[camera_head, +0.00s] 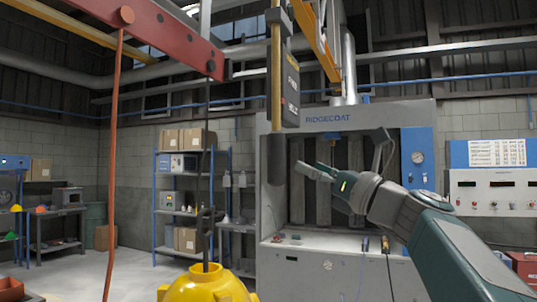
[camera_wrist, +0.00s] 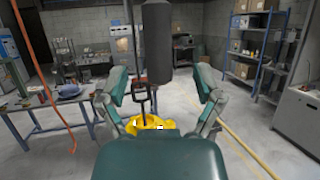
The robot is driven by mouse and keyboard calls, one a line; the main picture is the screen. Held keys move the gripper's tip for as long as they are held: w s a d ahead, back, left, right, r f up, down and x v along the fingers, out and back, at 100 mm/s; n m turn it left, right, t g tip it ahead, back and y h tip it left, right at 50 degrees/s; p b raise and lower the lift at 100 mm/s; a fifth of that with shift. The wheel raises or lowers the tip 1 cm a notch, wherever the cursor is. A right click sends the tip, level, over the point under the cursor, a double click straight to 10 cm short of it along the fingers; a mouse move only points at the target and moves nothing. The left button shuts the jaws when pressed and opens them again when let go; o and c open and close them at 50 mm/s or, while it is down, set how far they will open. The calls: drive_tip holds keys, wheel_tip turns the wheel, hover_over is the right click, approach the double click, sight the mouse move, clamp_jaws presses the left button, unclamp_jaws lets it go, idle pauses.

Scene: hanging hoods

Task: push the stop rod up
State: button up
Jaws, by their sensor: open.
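A thin yellow rod (camera_head: 276,75) hangs from above beside a dark labelled panel, with a thick dark cylinder (camera_head: 277,160) at its lower end; I take this for the stop rod. My gripper (camera_head: 340,148) is to the right of the cylinder, fingers spread and empty. In the wrist view the dark cylinder (camera_wrist: 158,45) hangs upright ahead, its lower end in line with the gap of my gripper (camera_wrist: 160,76). The cylinder appears apart from both fingers; the exact distance is unclear. The upper rod is out of the wrist view.
The labelled panel (camera_head: 290,85) hangs close to the rod. A red beam (camera_head: 155,30) crosses upper left, with an orange cable (camera_head: 113,150). A hook (camera_head: 208,220) hangs over a yellow body (camera_head: 207,285). A grey booth (camera_head: 345,112) stands behind; shelves (camera_head: 190,200) are left.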

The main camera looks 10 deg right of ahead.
sight(284, 156)
drive_tip(key=x, duration=0.8)
drive_tip(key=shift+w+a, duration=0.1)
drive_tip(key=shift+a, duration=0.3)
drive_tip(key=shift+d, duration=0.15)
drive_tip(key=shift+c, duration=0.3)
clamp_jaws()
